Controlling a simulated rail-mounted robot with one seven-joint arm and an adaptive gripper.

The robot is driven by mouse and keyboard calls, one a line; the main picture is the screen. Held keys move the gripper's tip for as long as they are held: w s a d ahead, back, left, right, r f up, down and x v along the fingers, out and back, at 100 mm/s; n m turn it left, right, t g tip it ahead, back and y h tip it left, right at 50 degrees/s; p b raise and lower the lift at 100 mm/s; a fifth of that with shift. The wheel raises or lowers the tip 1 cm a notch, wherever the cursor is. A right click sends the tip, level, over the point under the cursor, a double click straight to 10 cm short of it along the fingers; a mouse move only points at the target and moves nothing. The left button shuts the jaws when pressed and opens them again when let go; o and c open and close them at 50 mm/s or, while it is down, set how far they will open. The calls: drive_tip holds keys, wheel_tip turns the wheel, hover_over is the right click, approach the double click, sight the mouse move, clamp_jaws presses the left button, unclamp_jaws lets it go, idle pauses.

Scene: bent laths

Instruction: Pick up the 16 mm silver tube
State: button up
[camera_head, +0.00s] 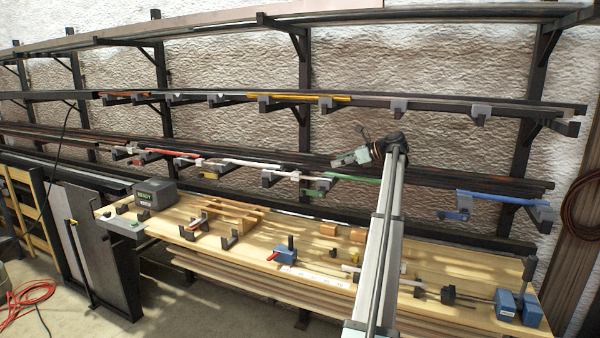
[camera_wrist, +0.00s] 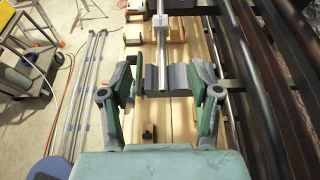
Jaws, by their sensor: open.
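In the wrist view a thin silver tube (camera_wrist: 161,60) runs away from me, up the middle of the picture. My gripper (camera_wrist: 163,74) is open, with one finger to the left of the tube and one to the right; neither visibly touches it. I cannot read the tube's size. A dark grey block (camera_wrist: 180,78) lies across behind the tube, between the fingers. In the head view my gripper (camera_head: 340,162) hangs in front of the wall rack; the tube between its fingers cannot be made out there.
A wall rack (camera_head: 450,105) carries an orange-yellow tube (camera_head: 310,98), a green tube (camera_head: 355,181) and a blue tube (camera_head: 500,199) on brackets. Below it a wooden bench (camera_head: 455,265) holds a grey box (camera_head: 155,193), blue clamps (camera_head: 507,304) and wood blocks.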

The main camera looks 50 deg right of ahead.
drive_tip(key=p, duration=0.3)
approach(297, 172)
drive_tip(key=x, duration=0.3)
drive_tip(key=shift+a+f, duration=0.1)
drive_tip(key=shift+f, duration=0.1)
drive_tip(key=shift+r+p+x, duration=0.1)
drive_tip(key=shift+p+x, duration=0.55)
drive_tip(key=shift+x, duration=0.5)
drive_tip(key=shift+r+p+x, duration=0.15)
drive_tip(key=shift+p+x, duration=0.5)
drive_tip(key=shift+x, duration=0.5)
drive_tip(key=shift+w+f, duration=0.15)
drive_tip(key=shift+w, duration=0.2)
clamp_jaws()
